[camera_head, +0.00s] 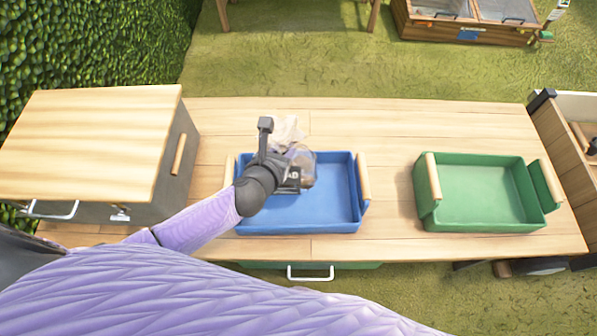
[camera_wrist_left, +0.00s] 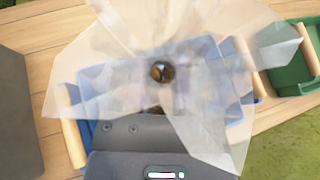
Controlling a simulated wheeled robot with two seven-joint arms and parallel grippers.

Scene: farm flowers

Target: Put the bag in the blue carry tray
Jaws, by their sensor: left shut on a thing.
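The blue carry tray (camera_head: 335,205) stands on the wooden table with a wooden handle at each end. My left gripper (camera_head: 290,172) is over the left back part of this tray, shut on a clear bag (camera_head: 301,162). The bag's pale, crinkled top (camera_head: 287,130) reaches past the tray's back wall. In the left wrist view the bag (camera_wrist_left: 205,70) spreads across most of the picture, with a small brown round thing (camera_wrist_left: 161,71) at its middle. The blue tray shows behind it. I cannot tell whether the bag touches the tray floor. My right gripper is not in view.
A green tray (camera_head: 485,220) with wooden handles stands to the right on the table. A grey box with a wooden top (camera_head: 90,140) is at the left. The tabletop between the two trays (camera_head: 395,190) is clear.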

